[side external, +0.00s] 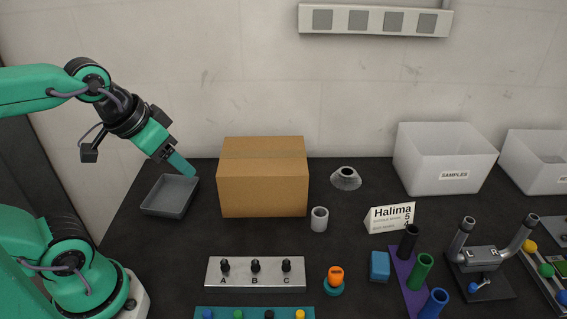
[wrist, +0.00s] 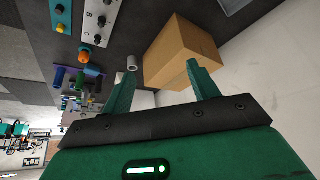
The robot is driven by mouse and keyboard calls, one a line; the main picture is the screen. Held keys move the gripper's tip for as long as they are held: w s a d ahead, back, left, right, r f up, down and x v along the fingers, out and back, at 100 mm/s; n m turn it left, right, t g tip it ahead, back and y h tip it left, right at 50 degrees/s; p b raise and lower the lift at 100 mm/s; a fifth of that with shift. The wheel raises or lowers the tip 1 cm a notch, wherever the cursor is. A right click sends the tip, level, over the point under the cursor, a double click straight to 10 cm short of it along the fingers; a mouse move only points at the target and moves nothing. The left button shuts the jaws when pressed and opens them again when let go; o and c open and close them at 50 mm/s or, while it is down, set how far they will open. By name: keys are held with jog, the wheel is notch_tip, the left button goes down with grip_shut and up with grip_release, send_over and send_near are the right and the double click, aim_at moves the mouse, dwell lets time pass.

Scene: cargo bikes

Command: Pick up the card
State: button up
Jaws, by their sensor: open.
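The card (side external: 390,218) is a small white folded card that reads "Halima". It stands upright on the dark table right of the middle in the side view, just behind the purple strip. I cannot make it out clearly in the wrist view. My gripper (side external: 184,166) is high at the left in the side view, above the grey tray and far from the card. In the wrist view the two green fingers of my gripper (wrist: 160,75) are apart with nothing between them.
A cardboard box (side external: 262,180) stands between my gripper and the card. A grey cup (side external: 319,219), a blue block (side external: 379,266) and several coloured tubes on a purple strip (side external: 402,280) are near the card. A white samples bin (side external: 446,160) stands behind it. The grey tray (side external: 170,196) is at left.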

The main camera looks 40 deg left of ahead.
jog(key=w+d+r+m+g, duration=0.1)
jog(key=w+d+r, duration=0.1)
jog(key=w, duration=0.4)
jog(key=w+d+r+m, duration=0.1)
jog(key=w+d+r, duration=0.15)
jog(key=w, duration=0.25)
jog(key=m+g, duration=0.5)
send_over(378, 215)
jog(key=a, duration=0.1)
jog(key=f, duration=1.9)
jog(key=shift+w+a+f, duration=0.1)
jog(key=shift+w+f, duration=0.2)
jog(key=shift+w+d+f, duration=0.1)
jog(key=shift+d+f, duration=0.2)
jog(key=shift+f, duration=0.25)
jog(key=shift+d+f, duration=0.15)
jog(key=shift+f, duration=3.75)
